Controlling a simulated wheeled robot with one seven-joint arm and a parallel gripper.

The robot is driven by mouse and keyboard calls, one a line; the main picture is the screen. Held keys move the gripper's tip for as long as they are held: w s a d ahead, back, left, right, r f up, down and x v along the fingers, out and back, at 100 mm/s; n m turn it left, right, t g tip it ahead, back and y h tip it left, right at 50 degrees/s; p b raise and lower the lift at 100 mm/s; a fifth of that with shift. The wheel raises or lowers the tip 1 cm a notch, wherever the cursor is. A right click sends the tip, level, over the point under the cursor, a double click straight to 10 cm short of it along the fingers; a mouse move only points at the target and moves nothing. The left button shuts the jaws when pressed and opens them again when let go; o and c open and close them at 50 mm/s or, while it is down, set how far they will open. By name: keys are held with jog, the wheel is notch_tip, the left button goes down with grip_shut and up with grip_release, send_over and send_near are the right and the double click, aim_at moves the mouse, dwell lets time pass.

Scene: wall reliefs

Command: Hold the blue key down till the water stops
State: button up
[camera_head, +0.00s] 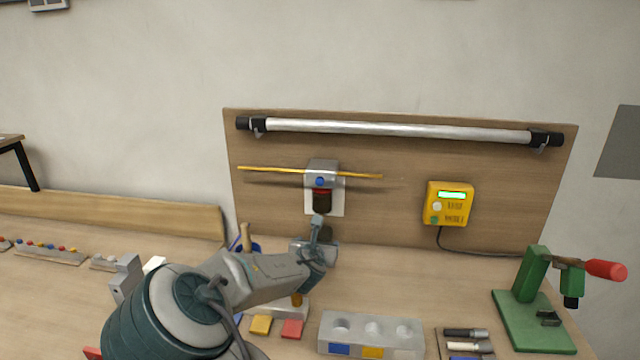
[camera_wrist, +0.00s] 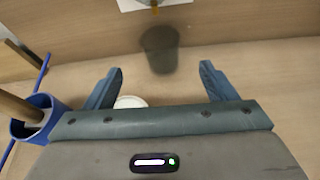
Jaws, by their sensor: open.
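A grey dispenser (camera_head: 322,168) sits on a white plate on the wooden back board. The blue key (camera_head: 320,182) is a small round knob on its front, with a dark red-brown part below it. My gripper (camera_head: 318,224) is open just below the dispenser, apart from the key. In the wrist view my gripper (camera_wrist: 162,80) has its two fingers spread, with nothing between the tips. The key is out of the wrist view. I cannot make out a stream of water.
A thin yellow rod (camera_head: 260,169) crosses at the dispenser. A yellow box (camera_head: 449,204) with a lit display hangs to the right. A blue holder (camera_wrist: 38,118) stands left of my gripper. A grey holed block (camera_head: 371,332) and a green press (camera_head: 530,305) stand on the bench.

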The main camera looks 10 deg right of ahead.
jog(key=shift+c, duration=0.4)
grip_shut()
dwell(1.6)
